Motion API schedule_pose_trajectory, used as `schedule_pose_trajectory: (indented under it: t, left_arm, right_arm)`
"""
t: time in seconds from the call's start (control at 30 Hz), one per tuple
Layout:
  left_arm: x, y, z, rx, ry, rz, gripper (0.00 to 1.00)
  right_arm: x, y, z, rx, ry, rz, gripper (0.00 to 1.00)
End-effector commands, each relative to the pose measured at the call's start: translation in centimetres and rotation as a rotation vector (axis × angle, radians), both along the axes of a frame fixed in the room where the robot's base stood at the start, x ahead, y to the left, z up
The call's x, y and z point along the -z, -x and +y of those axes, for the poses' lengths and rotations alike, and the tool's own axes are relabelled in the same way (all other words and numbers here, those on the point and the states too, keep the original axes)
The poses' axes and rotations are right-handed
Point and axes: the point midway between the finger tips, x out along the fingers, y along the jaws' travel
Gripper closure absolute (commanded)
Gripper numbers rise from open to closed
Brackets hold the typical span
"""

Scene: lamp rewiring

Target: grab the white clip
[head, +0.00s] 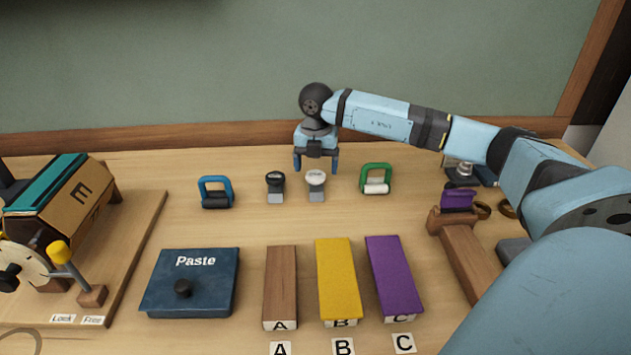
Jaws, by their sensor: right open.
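The white clip (316,181) stands on the table near the back, with a white top and a grey lower part. A similar clip with a black top (275,184) stands just to its left. My right gripper (316,170) points down at the white clip, its two blue fingers apart. The fingertips look close to the clip's top, one on either side in the picture; I cannot tell whether they touch it. My left gripper is not in view.
A blue clamp (216,193) and a green clamp (376,180) flank the clips. In front lie a blue Paste box (190,283) and brown (280,285), yellow (338,280) and purple (393,277) blocks. A wooden stand (465,250) is at right.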

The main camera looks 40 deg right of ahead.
Motion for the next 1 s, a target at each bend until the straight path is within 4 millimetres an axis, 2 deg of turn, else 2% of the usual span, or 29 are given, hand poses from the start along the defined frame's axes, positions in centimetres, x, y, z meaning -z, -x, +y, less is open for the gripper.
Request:
schedule_pose_trajectory:
  t: [0.17, 0.4, 0.63, 0.67, 0.87, 0.9, 1.0]
  left_arm:
    - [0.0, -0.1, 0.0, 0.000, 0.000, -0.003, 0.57]
    - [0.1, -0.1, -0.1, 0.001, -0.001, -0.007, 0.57]
    - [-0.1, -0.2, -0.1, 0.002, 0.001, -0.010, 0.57]
    - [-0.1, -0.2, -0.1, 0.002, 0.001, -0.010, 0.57]
    - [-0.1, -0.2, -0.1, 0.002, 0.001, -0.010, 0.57]
    - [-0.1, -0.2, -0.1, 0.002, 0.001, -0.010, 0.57]
    - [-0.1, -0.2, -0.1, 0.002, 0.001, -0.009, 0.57]
  right_arm:
    - [1.6, -0.1, -0.1, 0.001, 0.001, 0.003, 0.18]
    - [5.0, -0.3, -0.1, 0.000, 0.000, 0.002, 0.18]
    - [5.2, -0.3, -0.1, 0.000, 0.001, 0.001, 0.18]
    - [5.2, -0.3, -0.1, 0.000, 0.001, 0.001, 0.20]
    - [5.2, -0.3, -0.1, 0.000, 0.001, 0.001, 0.66]
    - [5.2, -0.3, -0.1, 0.000, 0.001, 0.001, 0.71]
    - [5.2, -0.3, -0.1, 0.000, 0.001, 0.001, 0.71]
